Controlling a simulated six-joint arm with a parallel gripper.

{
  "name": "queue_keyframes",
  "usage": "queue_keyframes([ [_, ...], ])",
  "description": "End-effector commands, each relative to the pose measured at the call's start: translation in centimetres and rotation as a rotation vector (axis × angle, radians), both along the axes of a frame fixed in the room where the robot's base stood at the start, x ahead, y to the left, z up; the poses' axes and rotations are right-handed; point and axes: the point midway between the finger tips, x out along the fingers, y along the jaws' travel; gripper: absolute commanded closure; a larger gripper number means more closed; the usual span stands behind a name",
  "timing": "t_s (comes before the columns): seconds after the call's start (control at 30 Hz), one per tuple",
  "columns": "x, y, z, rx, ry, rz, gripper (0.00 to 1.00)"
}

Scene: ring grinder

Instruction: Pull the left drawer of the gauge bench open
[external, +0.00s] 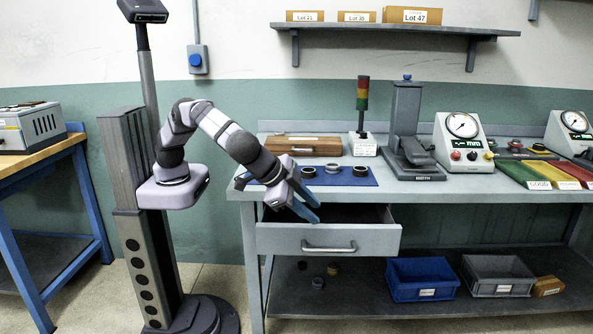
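The gauge bench (460,190) has a grey left drawer (280,239) under its top. The drawer stands pulled out, with its dark inside showing behind the front panel. A metal bar handle (328,247) is on the middle of the front. My gripper (317,211) is above the left part of the drawer, in front of the bench edge, pointing down and right. Its two blue fingers are apart with nothing seen between them. It is above and apart from the handle. Whether a finger touches the drawer's rim I cannot tell.
On the bench top are a blue mat (374,177) with several rings, a wooden case (303,146), a light tower (362,95), a grey press (405,115) and a gauge box (462,140). Blue (421,280) and grey (500,275) bins stand on the lower shelf. Floor before the drawer is clear.

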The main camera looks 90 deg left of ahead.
Motion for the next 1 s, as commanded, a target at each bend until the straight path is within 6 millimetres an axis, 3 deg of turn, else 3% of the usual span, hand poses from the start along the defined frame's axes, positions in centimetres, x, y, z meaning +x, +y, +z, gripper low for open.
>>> queue_keyframes([
  [0.03,-0.4,0.0,-1.6,0.05,-0.04,-0.034,0.7],
  [0.1,-0.6,0.1,-1.7,0.126,-0.104,-0.079,0.7],
  [0.6,-3.3,-2.3,0.5,0.477,-0.486,-0.341,0.7],
  [0.8,-3.1,-2.1,-6.6,0.478,-0.472,-0.334,0.7],
  [1.0,-3.1,-2.1,-11.0,0.472,-0.475,-0.333,0.7],
])
